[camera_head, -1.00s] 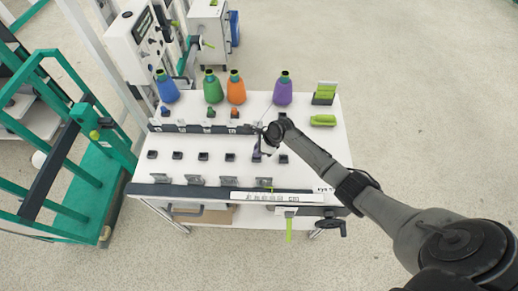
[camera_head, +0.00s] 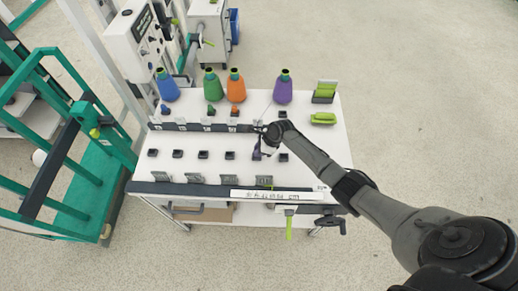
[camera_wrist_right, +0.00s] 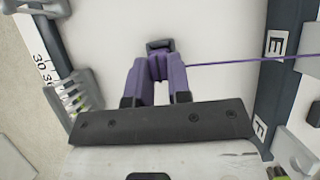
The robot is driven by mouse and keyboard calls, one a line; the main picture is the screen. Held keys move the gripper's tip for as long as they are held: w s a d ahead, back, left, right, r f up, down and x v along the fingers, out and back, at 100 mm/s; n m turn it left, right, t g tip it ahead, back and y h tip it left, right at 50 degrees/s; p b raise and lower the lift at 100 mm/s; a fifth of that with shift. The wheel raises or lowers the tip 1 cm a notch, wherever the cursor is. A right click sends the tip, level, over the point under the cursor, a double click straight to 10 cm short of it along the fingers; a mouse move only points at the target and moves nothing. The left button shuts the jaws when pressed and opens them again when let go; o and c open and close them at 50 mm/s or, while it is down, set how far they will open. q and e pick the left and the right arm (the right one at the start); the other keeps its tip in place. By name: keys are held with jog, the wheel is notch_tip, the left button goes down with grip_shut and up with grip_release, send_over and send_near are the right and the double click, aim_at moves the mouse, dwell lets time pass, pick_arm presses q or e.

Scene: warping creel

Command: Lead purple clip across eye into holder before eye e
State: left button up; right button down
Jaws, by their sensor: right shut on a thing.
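The purple clip (camera_wrist_right: 160,72) is between the fingers of my right gripper (camera_wrist_right: 157,88) in the right wrist view. Its far end is at a small dark holder (camera_wrist_right: 160,44); I cannot tell whether it is seated in it. In the head view my right gripper (camera_head: 263,146) is over the row of small holders, between the eye bar (camera_head: 205,128) and the front edge, and partly hides the clip. My left gripper is not in view.
A purple cone (camera_head: 283,92) stands behind the bar, with orange (camera_head: 236,91), green (camera_head: 213,89) and blue (camera_head: 167,90) cones to its left. Grey comb-like parts (camera_head: 195,178) line the front edge. A green object (camera_head: 323,118) lies at the right.

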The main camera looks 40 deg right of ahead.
jog(key=shift+f, duration=0.2)
dwell(0.5)
jog(key=c, duration=0.7)
grip_release()
jog(key=shift+c, duration=0.2)
jog(key=shift+s+d+r+p, duration=0.1)
jog(key=shift+r+p, duration=0.3)
jog(key=shift+p, duration=0.15)
jog(key=p+v, duration=0.6)
jog(key=p, duration=0.2)
jog(key=shift+s, duration=0.1)
jog(key=p+v, duration=0.1)
jog(key=v, duration=1.2)
jog(key=shift+d+r+p, duration=0.15)
jog(key=shift+r+p, duration=0.25)
